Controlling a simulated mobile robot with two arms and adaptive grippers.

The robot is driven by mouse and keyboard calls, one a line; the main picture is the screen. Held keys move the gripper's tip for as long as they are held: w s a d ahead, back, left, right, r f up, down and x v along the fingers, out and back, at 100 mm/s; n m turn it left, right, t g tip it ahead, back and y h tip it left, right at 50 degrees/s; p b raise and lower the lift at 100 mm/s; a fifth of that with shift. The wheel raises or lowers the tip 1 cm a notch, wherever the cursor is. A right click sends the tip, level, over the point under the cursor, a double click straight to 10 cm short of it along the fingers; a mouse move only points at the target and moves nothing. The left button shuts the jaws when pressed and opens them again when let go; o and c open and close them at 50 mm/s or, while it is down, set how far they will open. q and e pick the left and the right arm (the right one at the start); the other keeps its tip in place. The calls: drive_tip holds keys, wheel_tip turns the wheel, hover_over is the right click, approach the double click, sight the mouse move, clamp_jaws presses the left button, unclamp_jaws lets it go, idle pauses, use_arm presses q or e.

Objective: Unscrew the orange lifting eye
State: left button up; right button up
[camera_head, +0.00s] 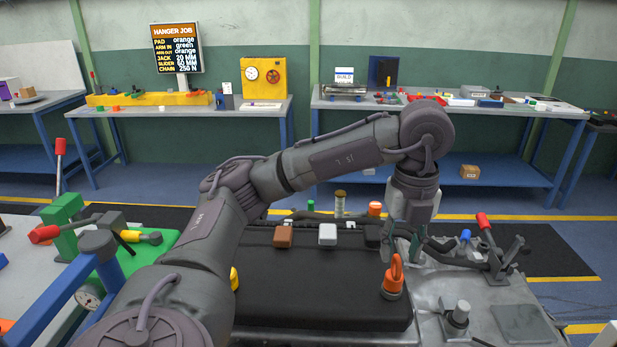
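The orange lifting eye (396,273) stands upright, its ring on top of a short orange and grey base. It sits at the right end of a dark, flat block (310,285) on the bench. My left gripper (402,252) points down just behind and above the eye, at the end of an arm that reaches over the block from the left. My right gripper is not in view.
A red-handled clamp (490,240) and a metal post (460,313) stand to the right. Green fixtures (65,232) crowd the left. Back tables with a job sign (175,50) are far off.

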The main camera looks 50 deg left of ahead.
sight(398, 257)
use_arm(q)
wheel_tip(398, 257, up, 7)
drive_tip(key=shift+s+r, duration=0.1)
drive_tip(key=shift+r, duration=0.05)
idle(0.4)
drive_tip(key=shift+c, duration=0.9)
drive_tip(key=shift+f+p, duration=0.25)
drive_tip(key=shift+p, duration=0.15)
drive_tip(key=shift+f, duration=0.35)
drive_tip(key=shift+a+f+m+p, duration=0.1)
drive_tip(key=shift+f+m+p, duration=0.3)
drive_tip(key=shift+f, duration=0.3)
wheel_tip(398, 257, down, 9)
drive_tip(key=b, duration=0.6)
drive_tip(key=shift+f+b, duration=0.15)
drive_tip(key=shift+b, duration=0.25)
